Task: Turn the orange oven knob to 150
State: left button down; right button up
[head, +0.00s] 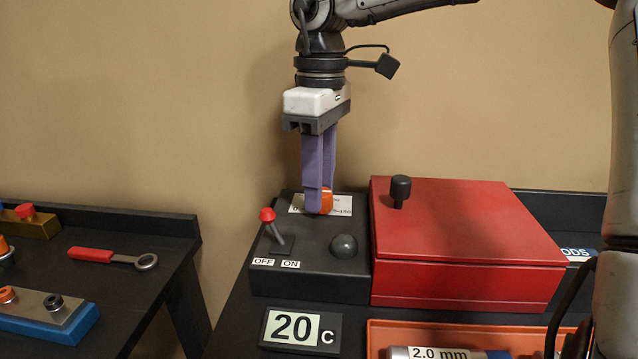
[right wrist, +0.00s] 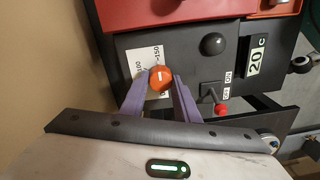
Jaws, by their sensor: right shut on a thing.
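The orange oven knob (head: 326,201) sits at the back of the dark control box (head: 320,277). My right gripper (head: 320,207) points down with its purple fingers shut on the knob. In the right wrist view the knob (right wrist: 160,78) lies between the fingertips (right wrist: 160,80), with a short white line on its top. A white dial label (right wrist: 146,60) beside it shows 100 and 150; the fingers and knob hide part of it. I cannot tell exactly which mark the line meets. The display (head: 301,329) reads 20 C. My left gripper is not in view.
A red-tipped lever (head: 268,216) leans toward the OFF side, near the knob. A dark round button (head: 344,246) is in front of it. A red box (head: 465,238) with a black handle stands right. An orange tray (head: 378,340) is in front. A separate table (head: 170,226) is left.

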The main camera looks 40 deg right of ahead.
jog(key=o, duration=1)
jog(key=shift+o, duration=0.2)
jog(key=shift+r, duration=0.1)
notch_tip(320, 180, up, 10)
jog(key=p, duration=0.2)
jog(key=shift+d, duration=0.15)
